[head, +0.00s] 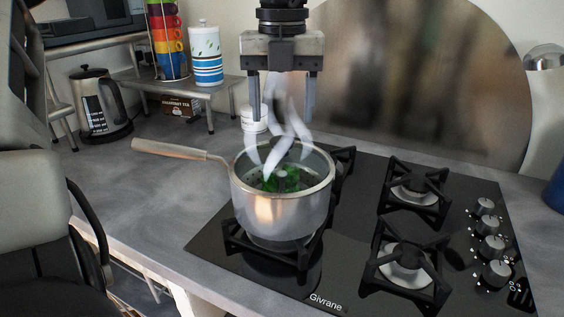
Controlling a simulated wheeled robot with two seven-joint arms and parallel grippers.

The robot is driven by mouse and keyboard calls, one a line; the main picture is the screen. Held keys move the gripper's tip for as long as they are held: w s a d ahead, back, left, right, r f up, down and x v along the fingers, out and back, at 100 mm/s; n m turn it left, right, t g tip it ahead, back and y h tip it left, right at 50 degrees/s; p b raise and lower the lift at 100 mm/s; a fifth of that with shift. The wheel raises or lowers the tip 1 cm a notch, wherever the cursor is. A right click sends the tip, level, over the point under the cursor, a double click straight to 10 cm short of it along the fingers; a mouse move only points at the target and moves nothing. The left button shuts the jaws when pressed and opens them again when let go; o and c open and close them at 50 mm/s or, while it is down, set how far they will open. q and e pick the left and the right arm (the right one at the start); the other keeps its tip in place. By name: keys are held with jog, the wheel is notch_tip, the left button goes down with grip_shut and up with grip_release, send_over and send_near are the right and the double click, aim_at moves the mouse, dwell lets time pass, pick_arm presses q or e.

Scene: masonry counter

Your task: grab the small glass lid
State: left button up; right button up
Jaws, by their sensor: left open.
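Green food shows through the glass, and steam blurs the lid. My left gripper (282,119) points down above the pan, fingers spread apart, nothing between them but steam. It looks clear of the lid. My right gripper is not in view.
The black hob (345,262) has other pan supports and a row of knobs on the right. A kettle (101,103), a small shelf with stacked cups and a striped canister (206,58) stand back left. A large round panel (420,75) leans behind the hob. Grey counter left of the pan is free.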

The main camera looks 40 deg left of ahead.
aim_at(282, 139)
pick_arm(q)
notch_tip(282, 139, down, 5)
jog(key=shift+f+p, duration=0.15)
jog(key=shift+p, duration=0.25)
grip_shut()
